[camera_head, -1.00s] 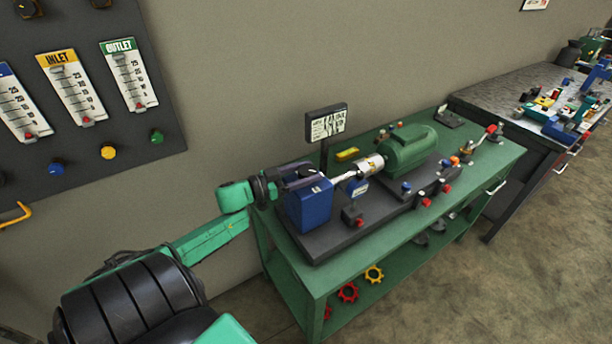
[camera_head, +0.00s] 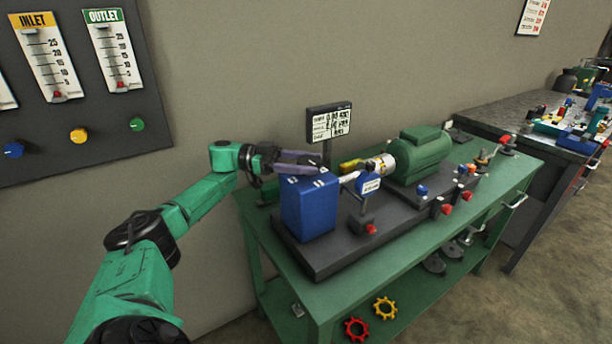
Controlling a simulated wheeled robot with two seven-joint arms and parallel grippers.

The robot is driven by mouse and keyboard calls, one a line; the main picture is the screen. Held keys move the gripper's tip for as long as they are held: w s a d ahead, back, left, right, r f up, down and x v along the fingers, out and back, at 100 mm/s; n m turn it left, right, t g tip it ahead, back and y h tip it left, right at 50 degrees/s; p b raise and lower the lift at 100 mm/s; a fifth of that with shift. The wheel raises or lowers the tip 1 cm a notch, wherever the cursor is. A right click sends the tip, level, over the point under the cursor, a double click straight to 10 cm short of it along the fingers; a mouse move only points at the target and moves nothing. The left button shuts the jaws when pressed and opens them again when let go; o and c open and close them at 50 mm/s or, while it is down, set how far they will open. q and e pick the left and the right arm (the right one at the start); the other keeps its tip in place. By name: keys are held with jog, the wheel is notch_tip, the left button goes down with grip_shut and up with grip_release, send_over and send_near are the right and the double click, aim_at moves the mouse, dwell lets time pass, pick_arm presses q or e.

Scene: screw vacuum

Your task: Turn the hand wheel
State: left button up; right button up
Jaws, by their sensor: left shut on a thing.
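My left gripper (camera_head: 318,166) reaches in from the left over the top of the blue pump housing (camera_head: 308,207). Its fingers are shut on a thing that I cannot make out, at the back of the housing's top. A light shaft and white coupling (camera_head: 380,165) run from the housing to the green motor (camera_head: 420,155). I cannot pick out a hand wheel on the machine for certain. A red toothed wheel (camera_head: 356,328) and a yellow toothed wheel (camera_head: 385,308) are on the lower shelf. My right gripper is not in view.
The machine stands on a dark base plate (camera_head: 325,257) on the green bench (camera_head: 500,178). A small sign (camera_head: 329,122) stands behind the housing, and a blue tag (camera_head: 368,184) stands in front of the shaft. Gauge panel (camera_head: 80,130) at left; cluttered grey bench (camera_head: 505,112) at right.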

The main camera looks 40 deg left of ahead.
pick_arm(q)
jog(key=shift+d+f+g, duration=0.2)
jog(key=shift+f+g, duration=0.1)
jog(key=o, duration=1.2)
jog(key=shift+o, duration=0.8)
jog(key=shift+w+d, duration=0.15)
jog(key=shift+r, duration=0.1)
